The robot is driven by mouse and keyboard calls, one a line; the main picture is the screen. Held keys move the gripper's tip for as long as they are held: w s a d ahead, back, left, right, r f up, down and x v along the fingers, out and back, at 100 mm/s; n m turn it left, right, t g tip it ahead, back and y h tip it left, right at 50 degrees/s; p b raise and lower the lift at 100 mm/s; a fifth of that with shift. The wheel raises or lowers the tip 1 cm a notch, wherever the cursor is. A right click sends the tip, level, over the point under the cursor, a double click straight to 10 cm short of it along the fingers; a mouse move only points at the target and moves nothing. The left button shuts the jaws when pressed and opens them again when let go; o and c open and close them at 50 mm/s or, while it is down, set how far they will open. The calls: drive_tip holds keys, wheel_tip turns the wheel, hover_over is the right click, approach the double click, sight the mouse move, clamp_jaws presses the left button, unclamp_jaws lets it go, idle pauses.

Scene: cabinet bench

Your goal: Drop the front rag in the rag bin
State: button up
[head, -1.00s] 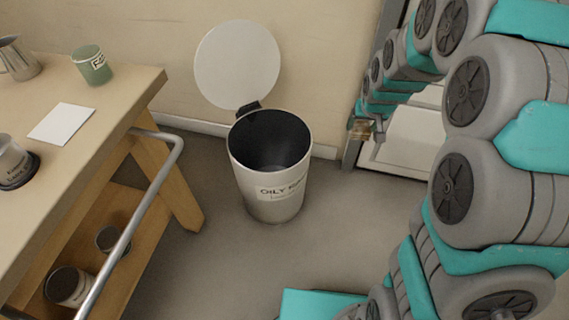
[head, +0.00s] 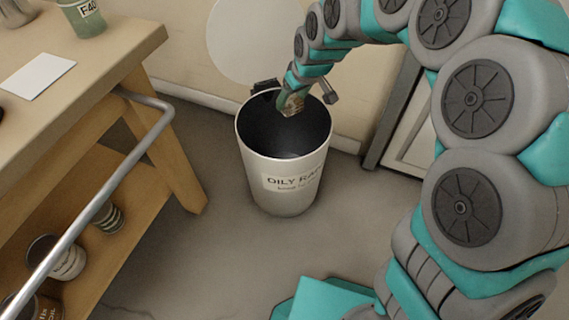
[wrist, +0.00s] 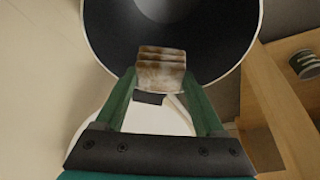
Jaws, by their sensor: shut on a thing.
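The rag (wrist: 161,70) is a folded, brown-stained cloth held between the two green fingers of my gripper (wrist: 163,88) in the wrist view. In the head view the rag (head: 292,104) and my gripper (head: 287,100) are over the back right part of the bin's mouth. The rag bin (head: 285,180) is a white round bin with a dark inside, labelled "OILY RAGS". Its round lid (head: 255,40) stands open against the wall behind. The bin's rim (wrist: 255,45) and dark inside fill the top of the wrist view, beyond the rag.
A wooden bench (head: 120,50) with a metal rail (head: 85,230) stands left of the bin. It bears a white card (head: 37,76) and a green cup (head: 82,18). Cans (head: 60,258) sit on its lower shelf. A framed panel (head: 405,125) stands right of the bin.

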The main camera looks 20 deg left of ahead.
sight(292, 113)
drive_tip(key=shift+f+b, duration=0.75)
drive_tip(key=shift+f, duration=2.05)
drive_tip(key=o, duration=1.3)
drive_tip(key=shift+d+r, duration=0.1)
drive_tip(key=shift+v, duration=3.8)
